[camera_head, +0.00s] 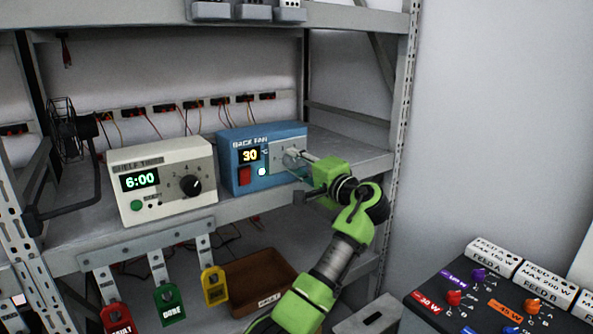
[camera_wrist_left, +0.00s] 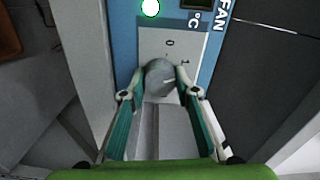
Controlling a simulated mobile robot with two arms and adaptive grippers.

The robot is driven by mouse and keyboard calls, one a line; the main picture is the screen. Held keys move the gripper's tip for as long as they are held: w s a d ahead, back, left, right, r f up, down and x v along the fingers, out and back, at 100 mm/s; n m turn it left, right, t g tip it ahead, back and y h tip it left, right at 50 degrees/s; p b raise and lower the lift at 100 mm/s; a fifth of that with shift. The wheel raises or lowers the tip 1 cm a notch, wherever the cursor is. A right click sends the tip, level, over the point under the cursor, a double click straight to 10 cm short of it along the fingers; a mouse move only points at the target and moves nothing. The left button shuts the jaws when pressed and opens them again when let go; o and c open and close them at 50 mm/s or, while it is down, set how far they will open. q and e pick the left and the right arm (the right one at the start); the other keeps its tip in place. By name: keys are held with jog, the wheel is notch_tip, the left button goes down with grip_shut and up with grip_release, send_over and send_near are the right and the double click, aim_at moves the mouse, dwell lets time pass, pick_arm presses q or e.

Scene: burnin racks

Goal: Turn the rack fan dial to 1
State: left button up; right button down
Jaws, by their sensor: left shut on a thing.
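The rack fan unit is a blue box (camera_head: 240,177) on the shelf, with a display reading 30, a red switch (camera_head: 244,175) and a lit round lamp (camera_head: 262,171). Its grey dial (camera_wrist_left: 159,76) sits on a pale plate (camera_wrist_left: 152,42) with marks, a 0 and what looks like a 1 beside it. My left gripper (camera_wrist_left: 160,82) is shut on the dial, one finger on each side. In the head view my left gripper (camera_head: 296,161) reaches the box's right part and partly hides the dial. The dial's exact setting is unclear. My right gripper is not in view.
A white shelf timer (camera_head: 155,205) reading 6:00 with a black knob stands left of the blue box. Red, green and yellow tags (camera_head: 214,286) hang below the shelf edge. A brown tray (camera_head: 262,278) lies lower. A dark panel (camera_head: 440,311) with coloured knobs is at right.

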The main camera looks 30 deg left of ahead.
pick_arm(q)
jog(key=shift+f, duration=0.1)
dwell(0.4)
jog(key=o, duration=1.1)
jog(key=shift+d, duration=0.1)
jog(key=v, duration=1.2)
